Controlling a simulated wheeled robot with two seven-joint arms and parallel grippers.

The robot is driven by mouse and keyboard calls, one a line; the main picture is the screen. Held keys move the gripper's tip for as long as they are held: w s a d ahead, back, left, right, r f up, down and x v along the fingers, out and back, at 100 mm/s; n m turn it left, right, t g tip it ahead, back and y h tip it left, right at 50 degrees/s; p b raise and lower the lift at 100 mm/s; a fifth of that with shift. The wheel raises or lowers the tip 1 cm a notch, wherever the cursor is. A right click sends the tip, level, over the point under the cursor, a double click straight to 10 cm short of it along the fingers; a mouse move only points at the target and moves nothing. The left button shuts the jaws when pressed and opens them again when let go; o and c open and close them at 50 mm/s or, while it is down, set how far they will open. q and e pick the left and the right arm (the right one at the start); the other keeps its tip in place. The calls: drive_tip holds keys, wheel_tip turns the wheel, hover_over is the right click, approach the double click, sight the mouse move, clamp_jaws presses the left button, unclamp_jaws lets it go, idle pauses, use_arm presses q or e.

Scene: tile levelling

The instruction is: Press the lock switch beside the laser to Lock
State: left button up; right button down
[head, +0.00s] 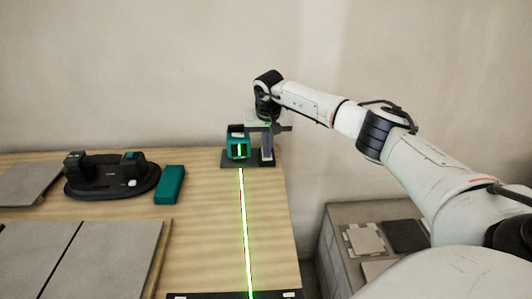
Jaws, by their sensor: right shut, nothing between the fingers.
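The laser (238,146) is a small teal and dark box on a black base plate (230,164) at the back right of the wooden table. A bright green line runs from it toward the front of the table. My right gripper (267,146) is shut and empty. It points down just right of the laser, over the right part of the base plate. The lock switch beside the laser is too small and too covered by the gripper to make out. I cannot tell whether the gripper touches it or how it is set. My left gripper is out of view.
A teal block (169,185) lies left of the laser, beside a round black tray (84,191) holding dark tools. Grey tiles (95,262) cover the front left. A low surface with sample tiles (365,239) stands at the right. A pale wall is behind.

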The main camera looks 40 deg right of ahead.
drive_tip(key=shift+f, duration=0.15)
